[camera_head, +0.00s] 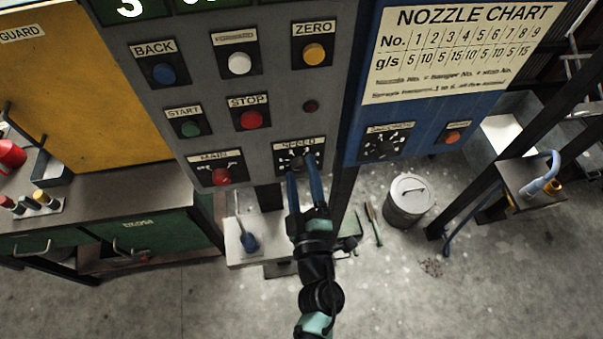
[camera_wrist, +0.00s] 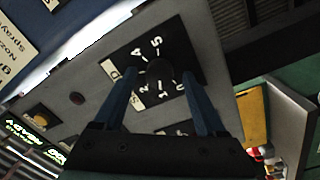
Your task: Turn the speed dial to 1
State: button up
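The speed dial (camera_head: 297,158) is a dark panel with white numbers and a knob, below the SPEED label on the grey control panel. It also shows in the wrist view (camera_wrist: 158,82), upside down to me, with numbers running from 0 to 5 around a black knob. The knob's pointer is too dark to read. My gripper (camera_head: 302,172) reaches up to the dial from below. In the wrist view its two blue fingers (camera_wrist: 163,82) are apart, one to each side of the knob. I cannot tell whether they touch it.
The red main switch (camera_head: 222,177) is left of the dial, and the red stop button (camera_head: 252,120) is above left. A blue panel (camera_head: 400,125) with another dial (camera_head: 384,143) is to the right. A shelf (camera_head: 243,258) juts out below.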

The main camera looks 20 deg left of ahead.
jog(key=b+v, duration=0.2)
jog(key=v, duration=1.1)
jog(key=shift+b, duration=0.4)
